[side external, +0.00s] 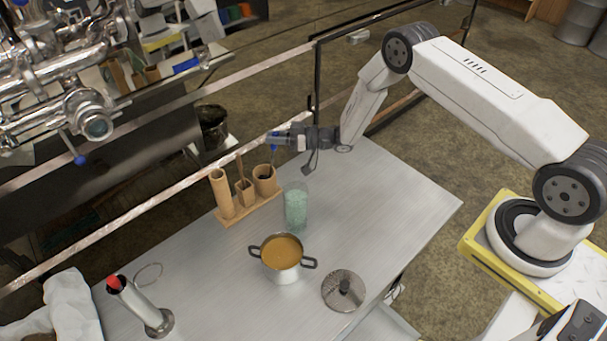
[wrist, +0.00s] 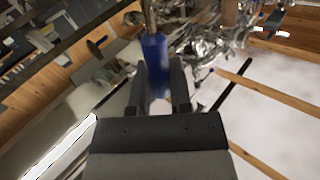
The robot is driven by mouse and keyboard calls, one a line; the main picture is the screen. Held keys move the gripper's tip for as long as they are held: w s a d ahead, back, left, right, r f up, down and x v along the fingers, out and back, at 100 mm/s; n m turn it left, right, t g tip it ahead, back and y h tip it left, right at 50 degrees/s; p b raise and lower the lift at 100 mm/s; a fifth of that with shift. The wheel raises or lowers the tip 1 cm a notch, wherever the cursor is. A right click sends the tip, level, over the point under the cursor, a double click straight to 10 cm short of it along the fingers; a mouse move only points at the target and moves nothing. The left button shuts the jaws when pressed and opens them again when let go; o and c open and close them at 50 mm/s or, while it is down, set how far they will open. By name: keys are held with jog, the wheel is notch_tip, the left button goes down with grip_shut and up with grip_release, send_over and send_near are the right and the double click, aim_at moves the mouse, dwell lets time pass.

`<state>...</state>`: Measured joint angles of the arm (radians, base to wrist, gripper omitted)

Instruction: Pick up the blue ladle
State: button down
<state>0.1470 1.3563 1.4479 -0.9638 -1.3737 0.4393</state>
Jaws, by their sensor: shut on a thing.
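The blue ladle (wrist: 154,50) shows in the wrist view as a blue handle with a metal shaft above it. My gripper (wrist: 160,85) is shut on the blue handle, which sits between its two fingers. In the side view my gripper (side external: 283,140) is at the back edge of the table, above the wooden holder (side external: 262,203). A small blue part of the ladle (side external: 273,147) shows at the fingertips. Its lower part seems to hang at or in the holder's right cup; I cannot tell whether it is clear of it.
A pot of orange-brown liquid (side external: 283,273), its lid (side external: 344,291), a glass of greenish contents (side external: 296,206) and a metal cylinder with a red top (side external: 140,303) stand on the table. A rail (side external: 160,212) runs behind the holder. The table's right side is clear.

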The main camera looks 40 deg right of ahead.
jog(key=shift+r, duration=0.15)
jog(key=shift+r, duration=4.85)
